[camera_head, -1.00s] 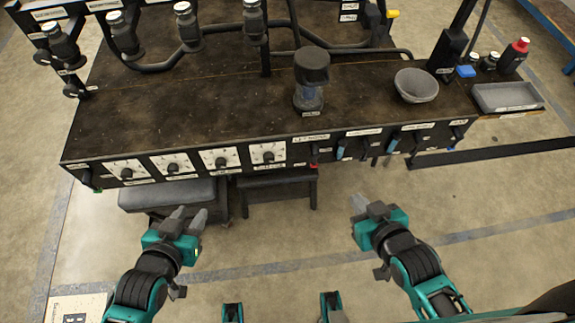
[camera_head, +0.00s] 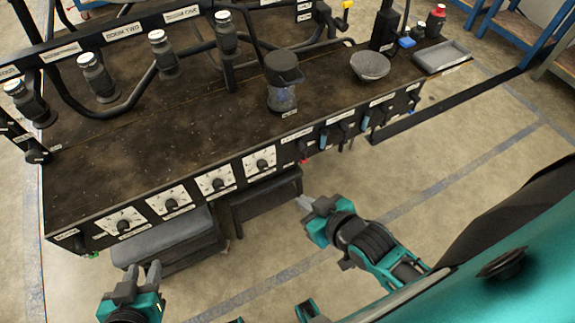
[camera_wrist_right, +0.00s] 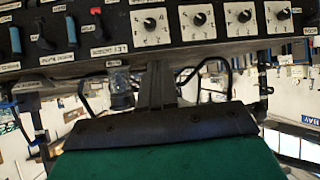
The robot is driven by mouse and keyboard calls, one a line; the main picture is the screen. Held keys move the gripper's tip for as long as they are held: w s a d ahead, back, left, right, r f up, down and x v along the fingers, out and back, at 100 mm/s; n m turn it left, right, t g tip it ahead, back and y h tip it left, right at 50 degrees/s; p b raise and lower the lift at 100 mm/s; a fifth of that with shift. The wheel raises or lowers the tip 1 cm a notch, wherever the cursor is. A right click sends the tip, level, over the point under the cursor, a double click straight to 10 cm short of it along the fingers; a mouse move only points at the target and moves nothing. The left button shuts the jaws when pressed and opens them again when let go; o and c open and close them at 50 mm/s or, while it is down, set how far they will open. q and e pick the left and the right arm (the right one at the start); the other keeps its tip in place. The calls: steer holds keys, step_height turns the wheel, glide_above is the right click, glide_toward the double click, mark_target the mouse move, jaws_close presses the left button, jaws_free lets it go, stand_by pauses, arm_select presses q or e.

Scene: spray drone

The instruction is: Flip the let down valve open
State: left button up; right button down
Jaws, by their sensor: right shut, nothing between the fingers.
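The let down valve (camera_wrist_right: 98,25) looks like a small dark lever with a red tip on the front panel. It is upside down at the upper left of the right wrist view, beside a label partly readable as "LET". In the head view, the red-tipped lever (camera_head: 304,158) is right of the dials. My right gripper (camera_head: 304,203) is shut and empty, below and in front of the panel, apart from the lever. Its fingers (camera_wrist_right: 160,85) point at the panel in the wrist view. My left gripper (camera_head: 141,272) is open and empty at the lower left.
Several dials (camera_head: 216,181) line the panel left of the lever, and blue-handled levers (camera_head: 324,137) sit right of it. The bench top (camera_head: 180,125) holds a dark canister (camera_head: 283,82) and a grey bowl (camera_head: 370,66). A grey step (camera_head: 170,238) stands under the panel.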

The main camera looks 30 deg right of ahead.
arm_select(q)
steer(key=shift+a, duration=0.2)
arm_select(e)
steer(key=shift+a, duration=0.15)
